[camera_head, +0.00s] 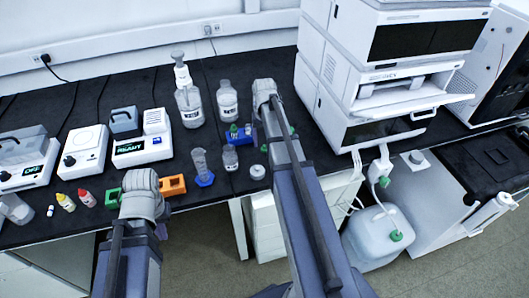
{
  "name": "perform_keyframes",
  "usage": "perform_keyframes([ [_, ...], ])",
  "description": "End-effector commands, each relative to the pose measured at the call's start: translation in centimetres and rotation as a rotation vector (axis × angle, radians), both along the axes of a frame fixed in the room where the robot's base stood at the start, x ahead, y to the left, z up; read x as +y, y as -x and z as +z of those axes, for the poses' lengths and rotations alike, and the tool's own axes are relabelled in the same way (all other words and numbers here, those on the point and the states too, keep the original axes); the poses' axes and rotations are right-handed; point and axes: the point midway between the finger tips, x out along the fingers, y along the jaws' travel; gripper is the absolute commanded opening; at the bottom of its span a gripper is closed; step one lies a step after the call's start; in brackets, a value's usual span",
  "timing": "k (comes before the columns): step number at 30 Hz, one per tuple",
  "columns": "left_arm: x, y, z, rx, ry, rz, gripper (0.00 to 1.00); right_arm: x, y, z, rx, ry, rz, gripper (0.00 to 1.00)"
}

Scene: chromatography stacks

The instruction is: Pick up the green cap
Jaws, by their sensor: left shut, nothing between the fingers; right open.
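Small green caps or tops show at a blue rack (241,136) in the middle of the bench; one green top (234,129) is on its left side. Another green spot (292,130) shows just right of my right arm, mostly hidden by it. Which of these is the task's cap I cannot tell. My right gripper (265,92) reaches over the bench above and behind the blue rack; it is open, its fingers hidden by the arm. My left gripper (143,188) is at the bench's front edge, shut and empty, between a green block (114,198) and an orange block (172,185).
Clear bottles (189,107) and a cylinder on a blue base (205,180) stand left of the rack. White instruments (84,150) line the left. A tall white instrument stack (345,75) blocks the right. A carboy with a green cap (397,236) stands below the bench.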

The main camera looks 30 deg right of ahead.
Motion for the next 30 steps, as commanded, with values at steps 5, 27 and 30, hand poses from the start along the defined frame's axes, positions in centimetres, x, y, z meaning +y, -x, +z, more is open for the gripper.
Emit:
perform_keyframes([
  [5,0.0,0.0,-2.6,0.0,0.0,0.0,0.0,0.0,-0.1,-2.5,0.0,0.0,0.0,0.67],
  [27,0.0,0.0,-2.5,0.0,0.0,0.0,0.0,0.0,-0.1,-2.5,0.0,0.0,0.0,0.16],
  [30,0.0,0.0,-2.5,0.0,0.0,0.0,0.0,0.0,-0.1,-2.5,0.0,0.0,0.0,0.05],
])
